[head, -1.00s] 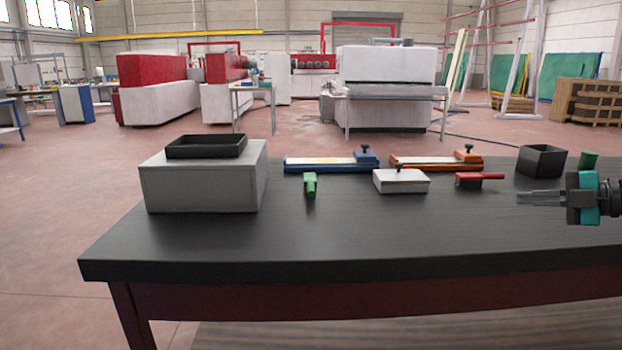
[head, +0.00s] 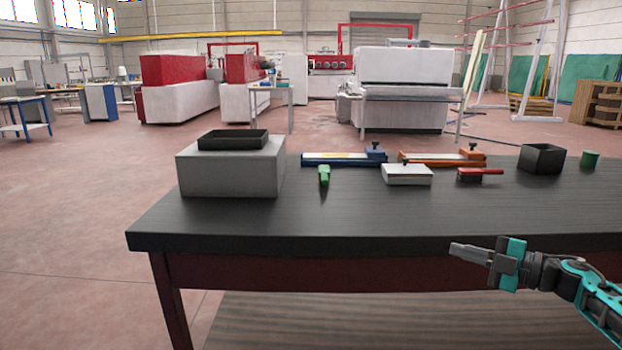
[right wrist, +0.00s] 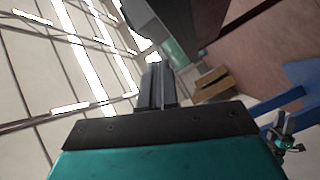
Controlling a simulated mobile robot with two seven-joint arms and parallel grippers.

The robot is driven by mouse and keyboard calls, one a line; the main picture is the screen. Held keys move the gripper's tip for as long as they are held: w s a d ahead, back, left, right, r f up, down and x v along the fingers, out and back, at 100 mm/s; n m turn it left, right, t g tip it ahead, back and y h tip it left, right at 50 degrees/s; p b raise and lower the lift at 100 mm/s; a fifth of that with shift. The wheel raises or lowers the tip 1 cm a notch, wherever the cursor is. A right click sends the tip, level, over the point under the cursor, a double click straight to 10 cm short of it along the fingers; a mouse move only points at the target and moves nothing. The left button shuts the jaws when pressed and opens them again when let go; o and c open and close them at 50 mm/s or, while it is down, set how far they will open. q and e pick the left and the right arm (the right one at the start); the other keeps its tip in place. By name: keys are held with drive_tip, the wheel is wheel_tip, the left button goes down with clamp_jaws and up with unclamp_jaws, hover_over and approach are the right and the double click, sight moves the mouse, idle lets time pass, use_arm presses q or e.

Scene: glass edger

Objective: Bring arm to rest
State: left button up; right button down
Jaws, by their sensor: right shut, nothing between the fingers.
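My right gripper (head: 456,250) is shut and empty. In the head view it points left, in front of the black table's (head: 340,225) front edge and apart from the things on the table. In the right wrist view its closed fingers (right wrist: 153,85) show against the hall's wall and roof, with nothing held between them.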

drive_tip(key=s+a+f+m+t+h+p, duration=0.1)
drive_tip(key=s+a+f+m+t+h, duration=0.1)
drive_tip(key=s+a+f+m, duration=0.4)
drive_tip(key=s+a+f+m+t+h+p, duration=0.1)
drive_tip(key=s+a+f+m+t+h, duration=0.15)
drive_tip(key=a+f, duration=0.5)
use_arm(q)
drive_tip(key=shift+s+a+r+y+p, duration=0.3)
drive_tip(key=shift+s+a+r+p, duration=0.35)
drive_tip(key=shift+r, duration=0.1)
use_arm(e)
drive_tip(key=s+a+f+m+g+h, duration=0.1)
drive_tip(key=s+f+m+g+h, duration=0.1)
drive_tip(key=s+m, duration=0.4)
drive_tip(key=s+a+f+m+g+h, duration=0.1)
drive_tip(key=s+f+m+g+h, duration=0.2)
drive_tip(key=s, duration=1.3)
wheel_tip(320, 180, down, 4)
drive_tip(key=m+h, duration=0.1)
drive_tip(key=m, duration=0.1)
drive_tip(key=shift+s+m, duration=0.35)
drive_tip(key=shift+s, duration=0.05)
